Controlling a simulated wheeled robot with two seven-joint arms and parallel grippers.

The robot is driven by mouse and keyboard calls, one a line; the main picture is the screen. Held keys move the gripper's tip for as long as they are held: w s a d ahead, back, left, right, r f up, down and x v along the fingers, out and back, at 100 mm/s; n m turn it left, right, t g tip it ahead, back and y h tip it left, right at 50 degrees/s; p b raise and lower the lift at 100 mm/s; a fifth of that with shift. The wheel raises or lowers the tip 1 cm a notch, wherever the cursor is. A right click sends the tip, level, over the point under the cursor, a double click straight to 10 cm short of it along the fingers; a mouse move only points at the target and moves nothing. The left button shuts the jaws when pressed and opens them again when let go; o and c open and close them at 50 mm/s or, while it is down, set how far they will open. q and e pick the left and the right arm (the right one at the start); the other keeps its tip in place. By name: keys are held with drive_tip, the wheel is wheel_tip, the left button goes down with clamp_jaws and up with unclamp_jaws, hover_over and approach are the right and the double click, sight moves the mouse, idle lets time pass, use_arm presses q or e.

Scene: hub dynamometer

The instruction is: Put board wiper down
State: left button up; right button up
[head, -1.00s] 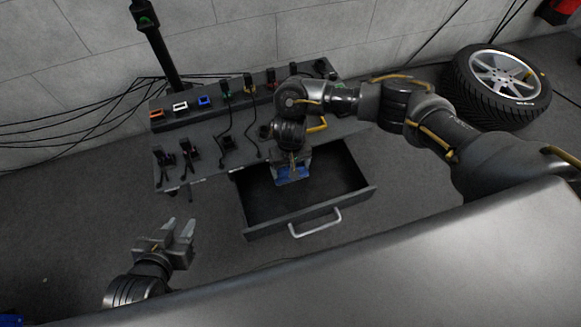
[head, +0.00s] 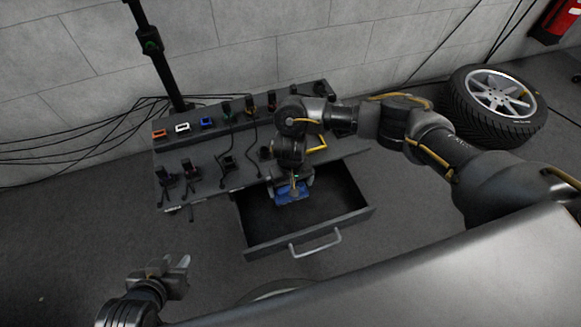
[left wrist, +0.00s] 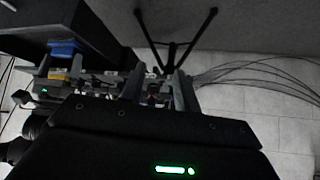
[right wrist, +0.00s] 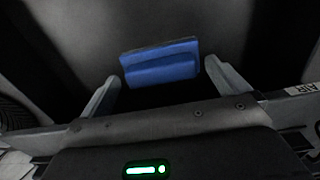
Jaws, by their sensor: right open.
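The board wiper (head: 291,192) is a blue block with a darker edge. It is at the open drawer (head: 258,236), toward the drawer's back. In the right wrist view the wiper (right wrist: 160,62) sits between and just beyond the spread fingertips, with gaps on both sides. My right gripper (right wrist: 163,80) is open; in the head view its own wrist partly hides it above the wiper. Whether the wiper rests on the drawer floor is hard to tell. The wiper also shows in the left wrist view (left wrist: 62,48). My left gripper (head: 180,270) is open and empty, left of the drawer.
The grey bench (head: 205,180) carries several small dark tools and coloured blocks along its back. The drawer handle (head: 315,243) faces me. A wheel with a tyre (head: 495,105) lies at the right, and cables run along the wall. The floor left of the drawer is clear.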

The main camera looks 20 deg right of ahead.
use_arm(q)
drive_tip(key=s+a+f+n+g+y+p, duration=0.1)
drive_tip(key=s+a+f+g+y+p, duration=0.15)
drive_tip(key=s+a+g, duration=0.35)
use_arm(e)
wheel_tip(320, 180, up, 5)
drive_tip(key=shift+f, duration=0.2)
use_arm(q)
wheel_tip(320, 180, down, 9)
drive_tip(key=d+p, duration=0.2)
drive_tip(key=p, duration=0.1)
drive_tip(key=shift+w+t+h, duration=0.4)
drive_tip(key=shift+w+h, duration=0.05)
use_arm(e)
drive_tip(key=shift+r, duration=3)
use_arm(q)
drive_tip(key=shift+d+r, duration=0.1)
